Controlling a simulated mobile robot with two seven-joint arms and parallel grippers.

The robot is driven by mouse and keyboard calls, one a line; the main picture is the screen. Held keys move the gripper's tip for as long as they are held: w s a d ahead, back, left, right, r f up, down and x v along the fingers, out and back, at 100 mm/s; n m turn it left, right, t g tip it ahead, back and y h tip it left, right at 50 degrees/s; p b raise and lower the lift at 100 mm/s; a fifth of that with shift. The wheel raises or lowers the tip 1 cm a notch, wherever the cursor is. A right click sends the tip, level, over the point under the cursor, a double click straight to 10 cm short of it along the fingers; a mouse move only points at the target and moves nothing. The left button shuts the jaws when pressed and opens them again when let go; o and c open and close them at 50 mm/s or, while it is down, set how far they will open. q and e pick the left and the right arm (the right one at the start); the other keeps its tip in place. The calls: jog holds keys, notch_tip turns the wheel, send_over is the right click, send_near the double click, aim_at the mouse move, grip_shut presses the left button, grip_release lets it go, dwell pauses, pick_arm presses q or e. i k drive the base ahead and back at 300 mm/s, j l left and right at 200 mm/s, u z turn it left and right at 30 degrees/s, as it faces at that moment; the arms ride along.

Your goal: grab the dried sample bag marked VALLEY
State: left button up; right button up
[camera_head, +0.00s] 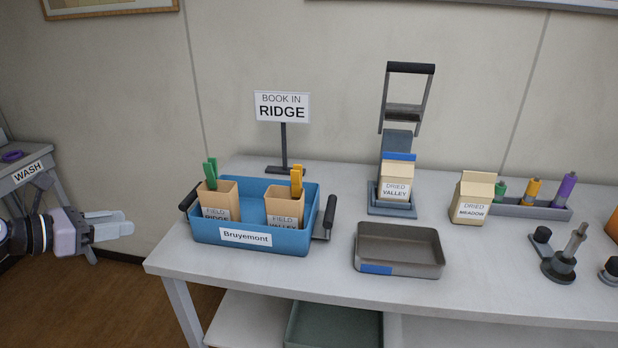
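The bag marked DRIED VALLEY (396,186) is a small beige bag with a white label. It stands upright in a blue-grey holder (391,209) toward the back of the table, with a tall lever handle behind it. My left gripper (128,229) is at the left of the view, off the table's left end and well away from the bag. Its two fingers point right and look close together; I cannot tell whether they are shut. I see nothing held. My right gripper is not in view.
A DRIED MEADOW bag (470,200) stands to the right. A RIDGE sign (282,107) stands behind. Coloured tubes (533,189) and dark fittings (561,260) are at right.

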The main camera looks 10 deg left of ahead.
aim_at(395, 180)
jog(key=j+u, duration=0.1)
jog(key=u, duration=0.75)
jog(key=i+j+u, duration=0.1)
jog(key=u, duration=0.3)
jog(key=i+j+u, duration=0.15)
jog(key=u, duration=0.25)
jog(key=i+l+z, duration=0.1)
jog(key=z, duration=0.35)
jog(key=i+z, duration=0.15)
jog(key=z, duration=0.3)
jog(key=i+z, duration=0.1)
jog(key=z, duration=0.35)
jog(key=i+z, duration=0.15)
jog(key=z, duration=0.3)
jog(key=i+j+z, duration=0.1)
jog(key=z, duration=0.35)
jog(key=i+j+z, duration=0.2)
jog(key=z, duration=1.2)
